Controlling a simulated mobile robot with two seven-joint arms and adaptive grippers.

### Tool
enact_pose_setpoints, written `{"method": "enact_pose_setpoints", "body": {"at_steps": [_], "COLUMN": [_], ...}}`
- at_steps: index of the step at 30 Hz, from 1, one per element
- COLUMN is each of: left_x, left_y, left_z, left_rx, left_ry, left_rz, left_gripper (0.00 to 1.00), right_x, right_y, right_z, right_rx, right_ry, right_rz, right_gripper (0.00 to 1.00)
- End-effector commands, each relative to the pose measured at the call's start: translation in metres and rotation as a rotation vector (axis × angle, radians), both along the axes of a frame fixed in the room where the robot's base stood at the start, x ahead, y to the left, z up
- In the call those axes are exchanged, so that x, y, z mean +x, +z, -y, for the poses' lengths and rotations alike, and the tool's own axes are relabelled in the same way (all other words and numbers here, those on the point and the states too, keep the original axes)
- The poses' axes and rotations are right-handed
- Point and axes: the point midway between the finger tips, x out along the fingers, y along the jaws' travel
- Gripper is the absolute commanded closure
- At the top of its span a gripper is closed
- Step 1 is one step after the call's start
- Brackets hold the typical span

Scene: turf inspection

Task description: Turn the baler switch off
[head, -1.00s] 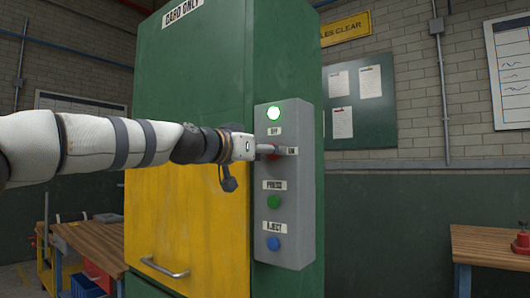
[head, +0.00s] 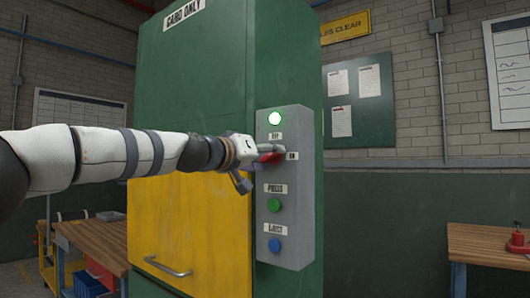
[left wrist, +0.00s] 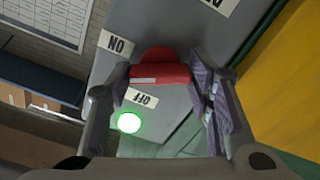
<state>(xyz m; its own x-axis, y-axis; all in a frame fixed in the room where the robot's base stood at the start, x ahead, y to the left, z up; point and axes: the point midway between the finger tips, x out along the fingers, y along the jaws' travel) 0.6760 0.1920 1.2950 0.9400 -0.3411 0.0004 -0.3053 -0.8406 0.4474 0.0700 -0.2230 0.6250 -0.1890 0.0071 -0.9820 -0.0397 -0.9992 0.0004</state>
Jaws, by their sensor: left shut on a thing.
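The baler's grey control box (head: 297,210) is on the side of the green cabinet. Its red switch knob (head: 270,158) sits below the OFF label (head: 275,136) and left of the ON label (head: 292,156). My left gripper (head: 274,152) is shut on the knob and partly hides it. In the left wrist view the red knob (left wrist: 160,74) is between my two fingers, with the ON label (left wrist: 116,44) at upper left and the OFF label (left wrist: 142,99) below. Which label the knob points to is unclear. My right gripper is not in view.
A lit green lamp (head: 275,118) is at the box top. Below the switch are a green PRESS button (head: 274,205) and a blue EJECT button (head: 274,245). The yellow door (head: 190,225) is left of the box. A wooden bench (head: 490,243) stands far right.

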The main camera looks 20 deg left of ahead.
Motion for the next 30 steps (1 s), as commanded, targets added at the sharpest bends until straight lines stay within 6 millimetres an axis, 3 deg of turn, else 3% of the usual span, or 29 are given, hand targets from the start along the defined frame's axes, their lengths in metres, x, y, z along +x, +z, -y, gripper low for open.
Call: {"method": "enact_pose_setpoints", "body": {"at_steps": [13, 30], "left_x": [-0.001, 0.000], "left_y": [0.002, 0.000], "left_z": [0.001, 0.001], "left_rx": [-0.397, -0.862], "left_ry": [-0.002, -0.001], "left_rz": [-0.142, -0.314], "left_gripper": [0.81, 0.81], "right_x": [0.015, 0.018], "right_y": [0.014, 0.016], "right_z": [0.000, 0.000], "right_rx": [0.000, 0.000], "right_ry": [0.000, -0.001], "right_rz": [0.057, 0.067], "right_gripper": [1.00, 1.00]}}
